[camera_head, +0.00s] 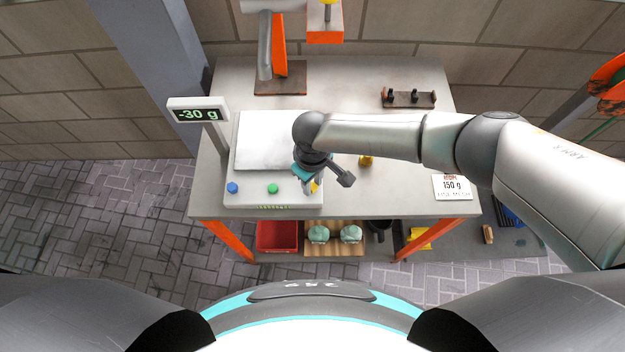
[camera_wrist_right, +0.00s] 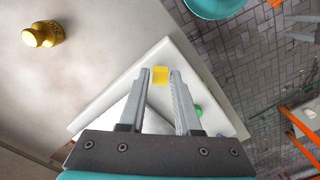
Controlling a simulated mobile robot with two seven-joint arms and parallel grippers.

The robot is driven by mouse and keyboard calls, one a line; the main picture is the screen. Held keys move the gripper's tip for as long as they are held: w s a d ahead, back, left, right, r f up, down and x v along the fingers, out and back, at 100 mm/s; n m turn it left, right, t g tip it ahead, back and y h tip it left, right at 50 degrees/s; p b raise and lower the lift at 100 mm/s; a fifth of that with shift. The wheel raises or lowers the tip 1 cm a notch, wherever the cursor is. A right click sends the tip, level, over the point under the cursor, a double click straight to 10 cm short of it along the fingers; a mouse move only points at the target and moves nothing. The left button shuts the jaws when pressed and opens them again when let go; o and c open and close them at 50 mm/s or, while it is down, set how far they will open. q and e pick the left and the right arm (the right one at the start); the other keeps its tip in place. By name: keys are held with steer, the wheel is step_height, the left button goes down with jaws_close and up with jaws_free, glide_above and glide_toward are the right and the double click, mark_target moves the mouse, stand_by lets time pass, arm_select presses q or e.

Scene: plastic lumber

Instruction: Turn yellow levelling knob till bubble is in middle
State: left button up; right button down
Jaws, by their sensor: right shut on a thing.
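The white scale (camera_head: 273,197) stands at the left of the bench, with a large plate (camera_head: 262,140), a blue button (camera_head: 232,187) and a green button (camera_head: 272,188). The yellow knob (camera_head: 314,187) is at its front right corner. My right gripper (camera_head: 311,188) is over that corner. In the right wrist view, the yellow knob (camera_wrist_right: 160,75) sits between the fingertips, and the gripper is shut on it. A small yellow-green strip (camera_head: 273,207) shows on the scale's front edge, too small to read any bubble. The display (camera_head: 198,114) reads -30 g. My left gripper is out of view.
A card marked 150 g (camera_head: 452,187) lies at the right. A dark rack (camera_head: 409,98) is at the back. A red crate (camera_head: 277,236) is below the bench.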

steer(key=shift+n, duration=0.3)
steer(key=n, duration=0.4)
steer(key=shift+n, duration=0.3)
steer(key=n, duration=0.4)
steer(key=shift+n, duration=0.3)
steer(key=n, duration=0.5)
steer(key=shift+n+b, duration=0.45)
steer(key=shift+n, duration=1.95)
steer(key=c, duration=0.6)
jaws_free()
